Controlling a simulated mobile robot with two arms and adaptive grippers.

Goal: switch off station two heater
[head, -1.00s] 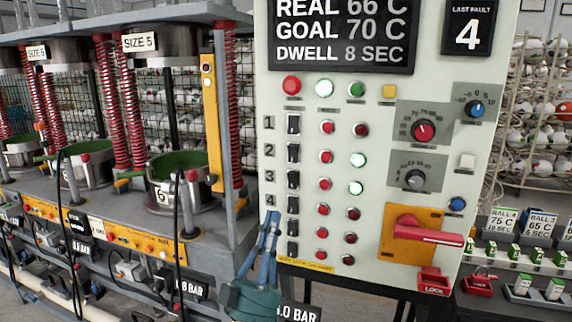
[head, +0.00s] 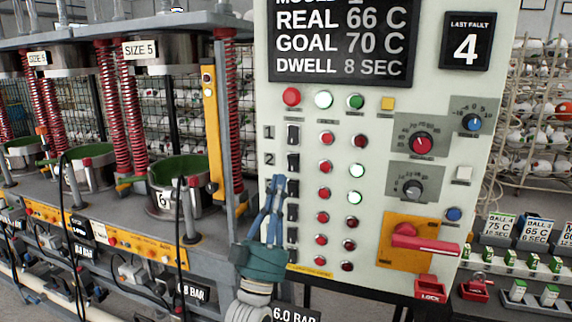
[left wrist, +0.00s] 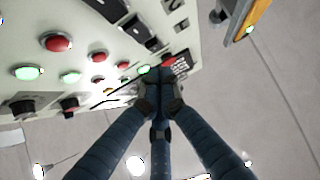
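The control panel (head: 440,150) fills the middle of the head view. Station two's black rocker switch (head: 293,162) sits beside the label 2; its row has a red button (head: 325,166) and a lit green lamp (head: 357,171). My left gripper (head: 279,181) points upward in front of the panel's left edge, its tips just below and left of that switch, near row three. Its blue fingers cover the labels 3 and 4. In the left wrist view the fingertips (left wrist: 158,92) are drawn together with nothing seen held, close to the panel. Contact cannot be told. My right gripper is not in view.
Row three's switch (head: 293,187) is right beside my fingertips, with more switches below. A red rotary handle (head: 425,242) juts out at lower right. The press frame (head: 235,150) stands to the left. Ball racks (head: 535,130) stand at the right.

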